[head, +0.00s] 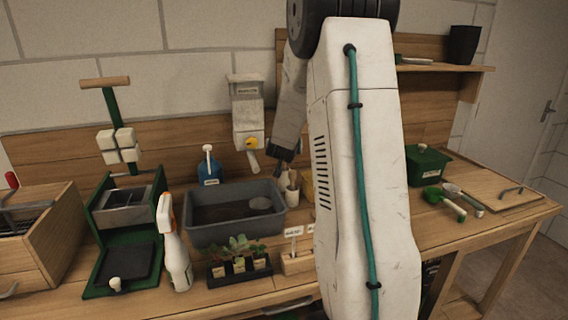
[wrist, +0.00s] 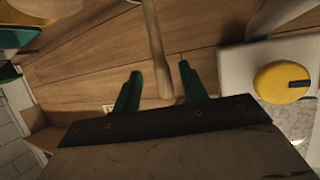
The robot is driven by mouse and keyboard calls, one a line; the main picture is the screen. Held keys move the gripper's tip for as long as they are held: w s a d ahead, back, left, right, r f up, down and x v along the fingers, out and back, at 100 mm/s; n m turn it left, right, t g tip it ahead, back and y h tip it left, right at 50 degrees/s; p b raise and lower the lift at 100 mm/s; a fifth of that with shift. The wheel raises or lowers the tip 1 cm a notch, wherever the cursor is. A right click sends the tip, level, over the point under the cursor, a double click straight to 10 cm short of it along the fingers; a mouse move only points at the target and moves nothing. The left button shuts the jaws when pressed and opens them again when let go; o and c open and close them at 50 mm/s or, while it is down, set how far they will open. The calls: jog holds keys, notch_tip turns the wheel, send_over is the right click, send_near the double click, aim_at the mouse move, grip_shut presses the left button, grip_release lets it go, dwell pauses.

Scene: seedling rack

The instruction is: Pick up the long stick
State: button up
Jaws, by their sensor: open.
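A long pale wooden stick (wrist: 154,45) runs down from the top edge in the wrist view. Its rounded end lies between the two green fingers of my gripper (wrist: 159,70), nearer the right finger. The fingers are apart, and I cannot tell whether either touches the stick. The stick is hard to make out there, and my arm covers part of that area.
The wall dispenser (head: 248,115) has a yellow knob (wrist: 285,82), close on the right in the wrist view. The grey tub (head: 205,232), blue bottle (head: 209,170), spray bottle (head: 175,255) and seedling tray (head: 238,270) crowd the bench. A green box (head: 427,168) stands at right.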

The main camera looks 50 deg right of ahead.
jog(key=x, duration=0.4)
jog(key=shift+w, duration=0.15)
grip_shut()
jog(key=shift+r, duration=0.2)
